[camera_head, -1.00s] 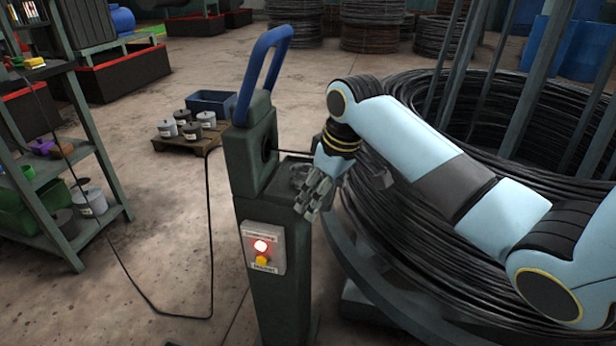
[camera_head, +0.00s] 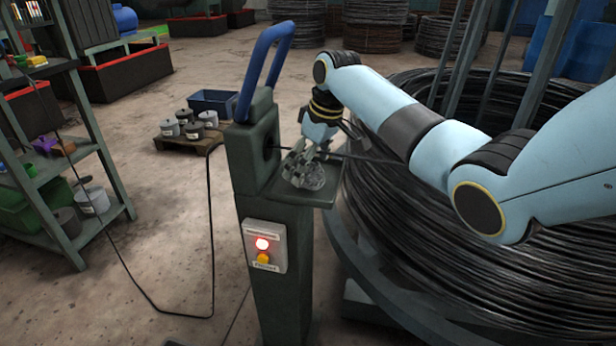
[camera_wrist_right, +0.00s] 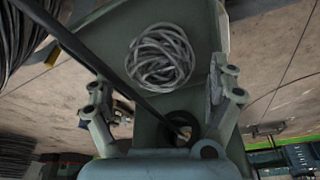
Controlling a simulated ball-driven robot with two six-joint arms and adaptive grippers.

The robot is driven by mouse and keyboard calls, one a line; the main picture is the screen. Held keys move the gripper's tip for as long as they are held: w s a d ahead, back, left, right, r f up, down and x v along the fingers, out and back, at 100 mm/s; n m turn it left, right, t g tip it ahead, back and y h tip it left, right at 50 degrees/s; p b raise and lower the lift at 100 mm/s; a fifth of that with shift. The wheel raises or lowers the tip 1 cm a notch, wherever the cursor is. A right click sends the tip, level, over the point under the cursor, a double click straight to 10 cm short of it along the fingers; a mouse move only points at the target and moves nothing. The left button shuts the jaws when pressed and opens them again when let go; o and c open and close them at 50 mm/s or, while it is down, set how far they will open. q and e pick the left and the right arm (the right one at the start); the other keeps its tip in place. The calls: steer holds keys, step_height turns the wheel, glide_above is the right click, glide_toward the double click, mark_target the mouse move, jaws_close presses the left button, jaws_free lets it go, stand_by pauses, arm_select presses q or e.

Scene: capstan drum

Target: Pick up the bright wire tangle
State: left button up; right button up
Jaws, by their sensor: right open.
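The bright wire tangle (camera_wrist_right: 160,57) is a pale grey coil of loops lying on a flat green-grey plate (camera_wrist_right: 205,20) in the right wrist view. In the head view the tangle (camera_head: 303,172) sits on the small shelf of the green machine post, partly hidden by my gripper. My right gripper (camera_head: 306,150) points down just above it. In the wrist view the fingers of this gripper (camera_wrist_right: 160,88) are spread wide and empty, one to each side, with the tangle ahead of them. My left gripper is out of view.
A black wire (camera_wrist_right: 90,55) crosses the wrist view beside the tangle and runs to a round hole in the post. The green post (camera_head: 275,270) has a blue handle and a lit button box (camera_head: 265,246). A large black wire coil (camera_head: 400,230) stands close on the right.

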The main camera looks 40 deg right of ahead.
steer(key=shift+x, duration=1)
steer(key=shift+c, duration=0.5)
steer(key=c, duration=1.2)
steer(key=shift+r, duration=0.15)
